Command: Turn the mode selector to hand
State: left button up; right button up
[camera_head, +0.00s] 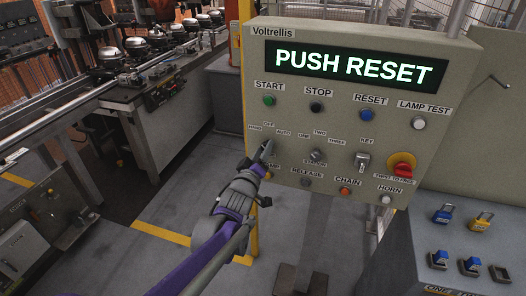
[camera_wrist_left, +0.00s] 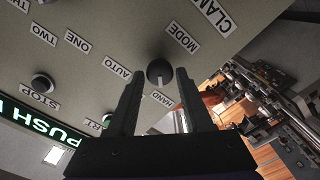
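The grey control panel (camera_head: 340,100) carries labelled buttons and knobs under a lit display reading PUSH RESET. The mode selector (camera_wrist_left: 160,73) is a round dark knob with a pale pointer mark facing roughly down in the left wrist view. Its AUTO label (camera_wrist_left: 116,67) lies to its left and its HAND label (camera_wrist_left: 163,98) just below, partly hidden. The OFF label shows in the head view. My left gripper (camera_head: 267,149) is at the panel's left side, covering the selector there. In the left wrist view its two fingers (camera_wrist_left: 160,80) are apart, one on either side of the knob; contact is unclear. My right gripper is out of view.
Right of the selector are a ONE-TWO-THREE knob (camera_head: 317,156), a key switch (camera_head: 362,161) and a red emergency stop (camera_head: 402,165). A grey box with padlocks (camera_head: 480,221) stands at lower right. A conveyor with compressors (camera_head: 112,58) runs along the left.

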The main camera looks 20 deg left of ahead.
pick_arm(q)
jog(key=shift+o, duration=1.2)
jog(key=s, duration=1)
jog(key=shift+s+d, duration=0.2)
jog(key=shift+s, duration=0.2)
jog(key=s+d+f+m+g+p, duration=0.2)
jog(key=s+f+m+g, duration=0.2)
jog(key=s, duration=0.8)
jog(key=s+d+f+m+g+p, duration=0.2)
jog(key=s+f+m+g, duration=0.3)
jog(key=s+f+g, duration=0.3)
jog(key=s+f, duration=0.1)
jog(key=s, duration=0.3)
jog(key=shift+f+g+h, duration=0.2)
jog(key=shift+g+h, duration=0.1)
